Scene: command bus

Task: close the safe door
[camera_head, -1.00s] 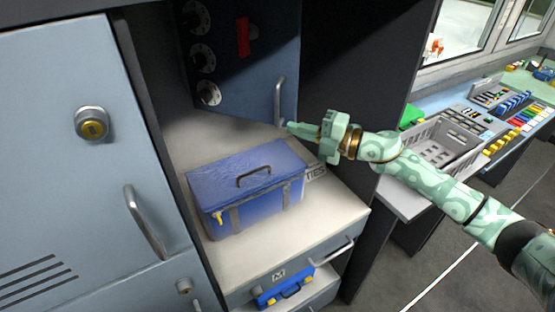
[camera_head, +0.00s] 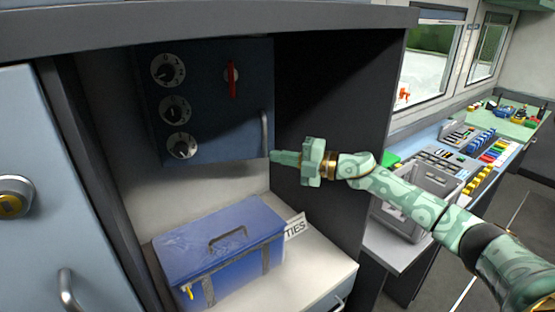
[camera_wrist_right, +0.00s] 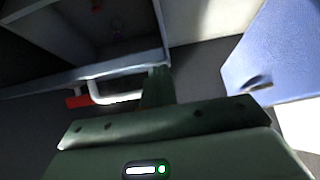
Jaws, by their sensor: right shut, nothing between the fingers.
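The safe door (camera_head: 210,105) is a dark blue panel with several dials, a red lever (camera_head: 232,82) and a grey vertical handle (camera_head: 264,133) near its right edge. In the wrist view the handle (camera_wrist_right: 115,96) shows near the red lever (camera_wrist_right: 78,101), and part of the safe's inside (camera_wrist_right: 105,30) is visible beyond the panel, so the door stands open. My right gripper (camera_head: 274,157) is shut and empty. Its tip is by the door's lower right corner, just below the handle; contact is unclear. In the wrist view its fingers (camera_wrist_right: 157,86) are beside the handle. My left gripper is not in view.
A blue toolbox (camera_head: 220,255) sits on the shelf below the door. A dark side wall (camera_head: 335,130) bounds the cabinet on the right. A blue cabinet door (camera_head: 70,200) is at left. A grey crate (camera_head: 425,195) stands on the desk at right.

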